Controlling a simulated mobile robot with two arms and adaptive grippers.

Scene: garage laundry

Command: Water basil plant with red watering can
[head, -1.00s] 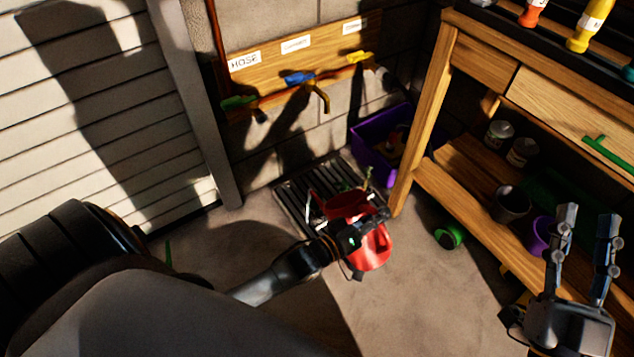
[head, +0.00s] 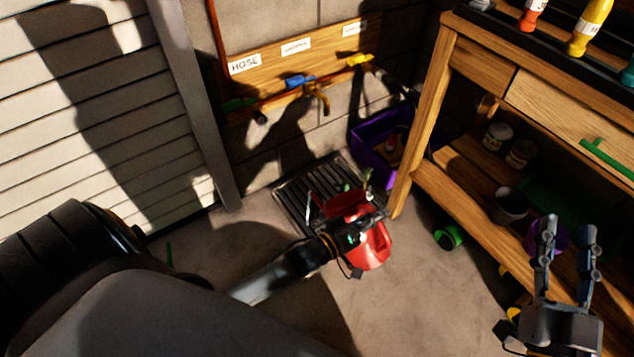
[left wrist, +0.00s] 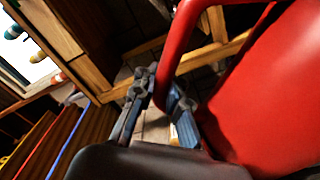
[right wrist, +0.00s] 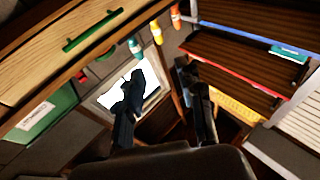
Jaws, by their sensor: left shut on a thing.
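The red watering can (head: 374,246) is in my left gripper (head: 374,218), low over the floor by the dark floor grate (head: 290,200). In the left wrist view, the fingers (left wrist: 166,92) are shut on the can's red handle (left wrist: 178,48), with the red body (left wrist: 268,95) beside them. Small green bits (head: 367,180) show just behind the can; I cannot tell whether they are the basil plant, as the can and gripper hide that spot. My right gripper (head: 567,240) is open and empty in front of the workbench; its spread fingers also show in the right wrist view (right wrist: 165,90).
The wooden workbench (head: 425,110) stands at the right, its leg close to the can. A purple bin (head: 372,150) sits behind. A green-rimmed dark pot (head: 449,237) lies on the floor. Hose taps (head: 300,80) line the wall. Floor left of the can is mostly clear.

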